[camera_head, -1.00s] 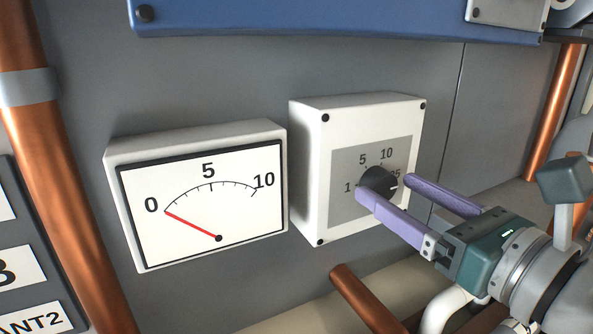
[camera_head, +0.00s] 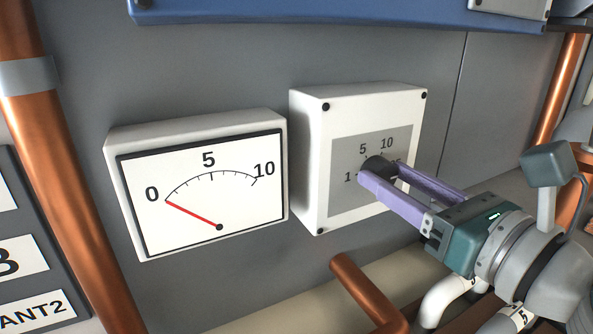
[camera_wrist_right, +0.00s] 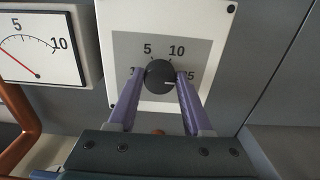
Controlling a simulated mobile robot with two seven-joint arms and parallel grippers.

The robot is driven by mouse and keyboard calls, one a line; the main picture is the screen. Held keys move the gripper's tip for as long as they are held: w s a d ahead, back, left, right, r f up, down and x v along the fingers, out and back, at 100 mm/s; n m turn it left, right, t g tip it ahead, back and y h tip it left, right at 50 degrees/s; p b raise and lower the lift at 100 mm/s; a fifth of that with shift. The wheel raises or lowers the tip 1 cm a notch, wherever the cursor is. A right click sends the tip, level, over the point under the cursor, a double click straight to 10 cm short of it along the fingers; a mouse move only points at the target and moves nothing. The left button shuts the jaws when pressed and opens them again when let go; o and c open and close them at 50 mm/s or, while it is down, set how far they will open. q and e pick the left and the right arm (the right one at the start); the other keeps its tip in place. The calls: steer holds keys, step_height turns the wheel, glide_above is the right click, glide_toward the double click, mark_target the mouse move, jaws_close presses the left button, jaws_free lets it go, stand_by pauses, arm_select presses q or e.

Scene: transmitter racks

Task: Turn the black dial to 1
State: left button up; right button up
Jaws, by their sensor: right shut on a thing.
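The black dial (camera_head: 376,164) sits on the grey plate of a white box (camera_head: 312,170), with the marks 1, 5, 10 and a partly covered one around it. My right gripper (camera_head: 378,175) is shut on the dial, one purple finger on each side. In the right wrist view the dial (camera_wrist_right: 160,77) lies between the fingertips (camera_wrist_right: 160,80). Its white pointer line points right, toward the mark ending in 5, not at 1. My left gripper is not in view.
A white gauge (camera_head: 208,195) left of the dial box has its red needle at 0. Copper pipes stand at the left (camera_head: 75,190) and below the box (camera_head: 365,290). A blue panel (camera_head: 330,18) hangs above.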

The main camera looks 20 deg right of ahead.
jaws_close()
